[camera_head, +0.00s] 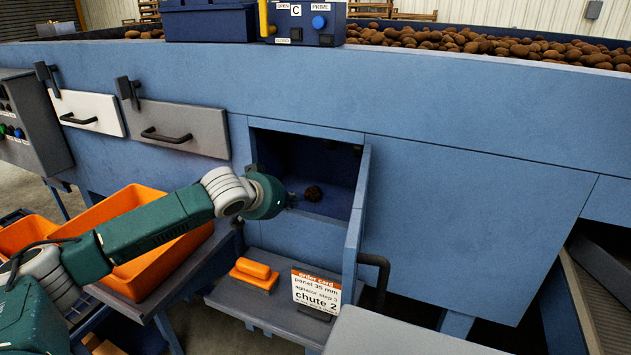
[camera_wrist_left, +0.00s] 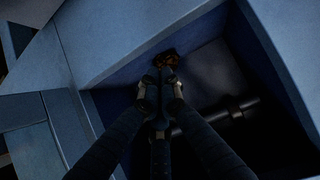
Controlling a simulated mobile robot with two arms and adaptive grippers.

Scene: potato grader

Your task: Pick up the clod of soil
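The clod of soil (camera_head: 313,193) is a small, dark brown, rough lump. It lies on the floor of an open blue compartment (camera_head: 334,206) in the machine's side. My left gripper (camera_head: 294,199) reaches into the opening from the left, its tips just left of the clod. In the left wrist view, the dark fingers (camera_wrist_left: 161,88) converge close together. The clod (camera_wrist_left: 166,58) shows just beyond their tips, lit brownish in shadow. Whether the fingertips touch it or meet each other is too dark to tell. My right gripper is not in view.
The compartment's door (camera_head: 356,222) stands open on the right side of the opening. An orange crate (camera_head: 185,247) sits below my left arm. A shelf below holds an orange block (camera_head: 253,274) and a card (camera_head: 315,288). Potatoes (camera_head: 480,44) lie along the machine's top.

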